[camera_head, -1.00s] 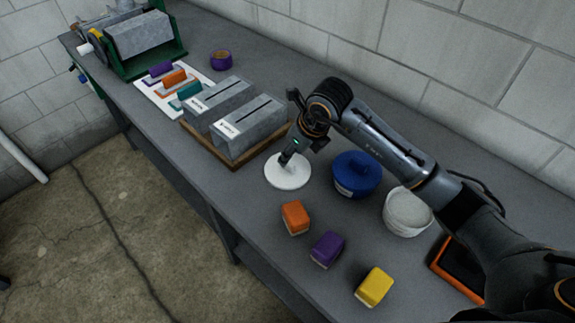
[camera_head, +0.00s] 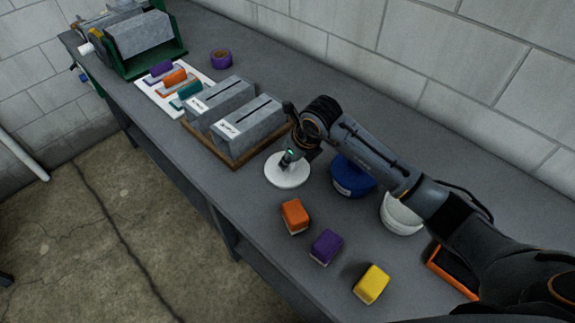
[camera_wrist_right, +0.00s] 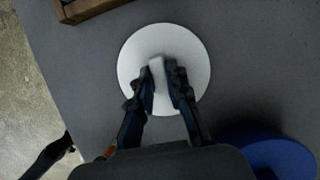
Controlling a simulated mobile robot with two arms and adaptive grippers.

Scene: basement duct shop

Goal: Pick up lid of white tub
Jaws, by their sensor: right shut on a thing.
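The white round lid (camera_head: 288,172) lies on the grey workbench, between the wooden tray and the blue tub. It also shows in the right wrist view (camera_wrist_right: 140,52), with a small white knob in its middle. My right gripper (camera_head: 287,158) is over the lid, and in the right wrist view its fingers (camera_wrist_right: 160,80) are shut on the knob. The lid looks flat and at bench level; I cannot tell if there is a gap under it. The white tub (camera_head: 400,219) stands open at the right, partly hidden by my right arm.
A blue tub (camera_head: 350,180) stands close to the right of the lid. Orange (camera_head: 294,215), purple (camera_head: 326,246) and yellow (camera_head: 371,284) blocks lie along the front. A wooden tray (camera_head: 236,160) with two grey metal boxes is at the left. A purple tape roll (camera_head: 221,59) lies further back.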

